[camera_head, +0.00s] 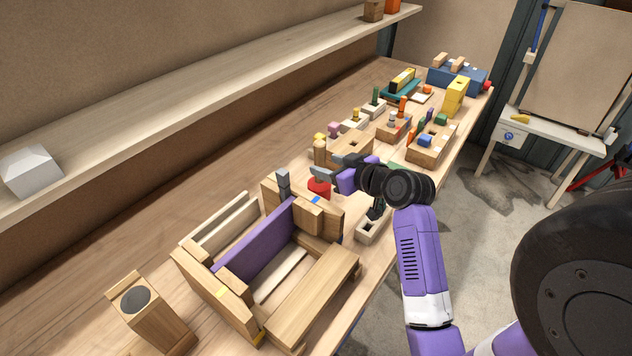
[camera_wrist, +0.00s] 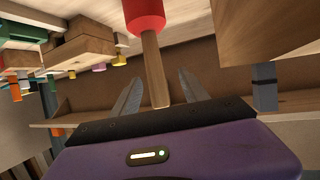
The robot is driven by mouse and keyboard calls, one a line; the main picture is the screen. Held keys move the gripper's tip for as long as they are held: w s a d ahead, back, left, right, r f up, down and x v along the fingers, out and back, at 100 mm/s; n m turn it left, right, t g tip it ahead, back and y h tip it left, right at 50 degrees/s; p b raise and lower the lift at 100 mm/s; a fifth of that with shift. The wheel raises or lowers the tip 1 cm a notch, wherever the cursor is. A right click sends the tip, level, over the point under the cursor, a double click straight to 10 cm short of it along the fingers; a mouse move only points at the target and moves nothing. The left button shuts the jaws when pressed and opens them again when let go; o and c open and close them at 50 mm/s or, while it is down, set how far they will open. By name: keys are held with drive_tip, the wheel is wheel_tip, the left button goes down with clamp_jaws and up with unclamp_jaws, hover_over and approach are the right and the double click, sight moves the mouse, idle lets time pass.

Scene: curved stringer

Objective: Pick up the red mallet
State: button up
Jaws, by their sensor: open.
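The red mallet shows in the wrist view with its red head (camera_wrist: 144,14) at the top and its wooden handle (camera_wrist: 153,68) running down between my fingers. In the head view its red head (camera_head: 319,187) sits behind the wooden crate-like box, partly hidden by my gripper. My gripper (camera_wrist: 158,92) is open, with one grey finger on each side of the handle. A gap shows between the handle and each finger. In the head view my gripper (camera_head: 325,175) is right over the red head, and the mallet's handle is hard to make out there.
A wooden box with a purple board (camera_head: 258,240) stands close in front of the mallet. A grey-topped upright tool (camera_head: 283,183) is just left of it. Several wooden holders with coloured pieces (camera_head: 433,138) fill the bench beyond. A shelf (camera_head: 200,95) runs along the wall above.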

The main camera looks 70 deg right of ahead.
sight(323, 160)
drive_tip(key=x, duration=0.1)
drive_tip(key=p+x, duration=0.1)
drive_tip(key=d+x, duration=0.1)
drive_tip(key=x, duration=0.1)
drive_tip(key=shift+r, duration=0.25)
drive_tip(key=shift+w+d+f, duration=0.15)
drive_tip(key=shift+w+f, duration=0.1)
drive_tip(key=shift+w, duration=0.05)
clamp_jaws()
idle(1.0)
